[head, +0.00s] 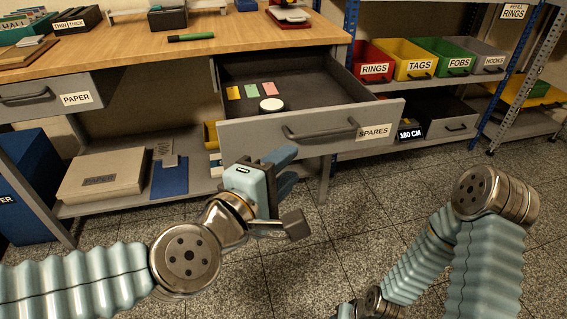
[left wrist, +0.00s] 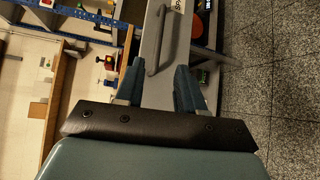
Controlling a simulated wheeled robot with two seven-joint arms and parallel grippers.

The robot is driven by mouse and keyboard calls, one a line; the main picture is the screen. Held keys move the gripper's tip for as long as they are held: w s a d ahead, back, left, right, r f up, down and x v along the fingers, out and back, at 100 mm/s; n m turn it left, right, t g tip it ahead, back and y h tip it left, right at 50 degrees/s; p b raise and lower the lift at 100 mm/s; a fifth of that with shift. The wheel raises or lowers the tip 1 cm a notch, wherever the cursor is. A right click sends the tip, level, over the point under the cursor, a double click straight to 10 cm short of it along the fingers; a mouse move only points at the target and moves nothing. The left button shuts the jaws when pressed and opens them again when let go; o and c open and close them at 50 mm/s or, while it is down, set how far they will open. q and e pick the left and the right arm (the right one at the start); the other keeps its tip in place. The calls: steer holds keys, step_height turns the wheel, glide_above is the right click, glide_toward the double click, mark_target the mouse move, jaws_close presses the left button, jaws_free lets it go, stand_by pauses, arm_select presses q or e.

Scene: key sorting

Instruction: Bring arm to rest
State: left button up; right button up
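My left gripper (head: 288,170) is in front of the open SPARES drawer, just below its front panel and left of the handle (head: 320,131). In the left wrist view its two fingers (left wrist: 158,82) stand apart with nothing between them, and the drawer front and handle (left wrist: 158,45) lie beyond. My right arm (head: 425,260) is folded at the right of the head view; its gripper is not in view. The SPARES drawer (head: 255,138) is pulled out and holds a few coloured tags (head: 250,91) and a round white-topped item (head: 271,105).
A closed PAPER drawer (head: 50,97) is at left. Labelled bins, with RINGS (head: 375,66) leftmost, stand on a shelf at right. Speckled floor (head: 340,220) is clear between my arms.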

stand_by(0.4)
arm_select(q)
steer(key=w+a+f+m+g+y+p, duration=0.1)
steer(key=w+a+f+m+g, duration=0.15)
steer(key=f, duration=0.65)
steer(key=w+a+f+m+g+y+p, duration=0.1)
steer(key=w+f+m+g+y, duration=0.15)
steer(key=f, duration=0.75)
steer(key=w+a+f+m+g+p, duration=0.1)
steer(key=w+f+m+g, duration=0.15)
steer(key=f, duration=0.65)
steer(key=s+a+f+m+g, duration=0.2)
steer(key=s+f, duration=0.4)
steer(key=f, duration=0.4)
steer(key=s+a+f+m+g+p, duration=0.1)
steer(key=s+a+f+m+g, duration=0.1)
steer(key=s+f, duration=0.5)
step_height(320, 180, down, 3)
steer(key=shift+a+m+g, duration=0.25)
steer(key=shift+m+g, duration=0.2)
steer(key=shift+g, duration=0.6)
